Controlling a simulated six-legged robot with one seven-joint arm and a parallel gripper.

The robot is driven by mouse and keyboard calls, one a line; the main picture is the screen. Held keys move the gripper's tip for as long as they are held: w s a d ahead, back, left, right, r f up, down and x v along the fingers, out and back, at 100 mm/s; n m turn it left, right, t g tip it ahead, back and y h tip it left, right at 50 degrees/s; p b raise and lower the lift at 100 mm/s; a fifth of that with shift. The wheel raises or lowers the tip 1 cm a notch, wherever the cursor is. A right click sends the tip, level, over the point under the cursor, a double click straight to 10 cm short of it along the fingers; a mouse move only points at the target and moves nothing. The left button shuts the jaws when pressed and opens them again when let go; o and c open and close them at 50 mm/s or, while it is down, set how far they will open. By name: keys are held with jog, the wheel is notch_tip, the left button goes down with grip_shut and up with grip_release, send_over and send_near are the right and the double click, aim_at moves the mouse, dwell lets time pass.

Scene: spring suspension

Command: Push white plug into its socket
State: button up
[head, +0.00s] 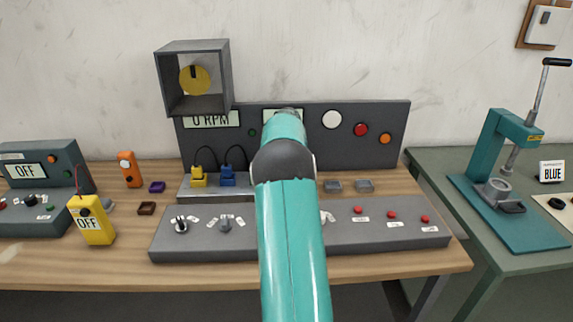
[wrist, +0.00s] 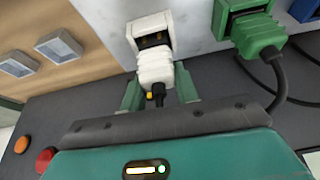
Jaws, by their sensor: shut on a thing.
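In the wrist view my gripper (wrist: 158,86) is shut on the white plug (wrist: 155,67), with one green finger on each side of it. A black cord comes out of the plug's near end. The white socket (wrist: 150,22) is directly ahead of the plug, on a light grey panel. The plug's front lies at the socket's lower edge, and the dark inside of the socket shows above it.
A green plug (wrist: 258,35) sits in its socket beside the white one, its cord curving nearby. In the head view yellow (head: 199,178) and blue (head: 228,178) plugs stand at the left. Red buttons (head: 392,214) line the console.

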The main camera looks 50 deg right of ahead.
jog(key=shift+f, duration=0.45)
jog(key=shift+f, duration=0.15)
jog(key=o, duration=1)
jog(key=shift+c, duration=0.2)
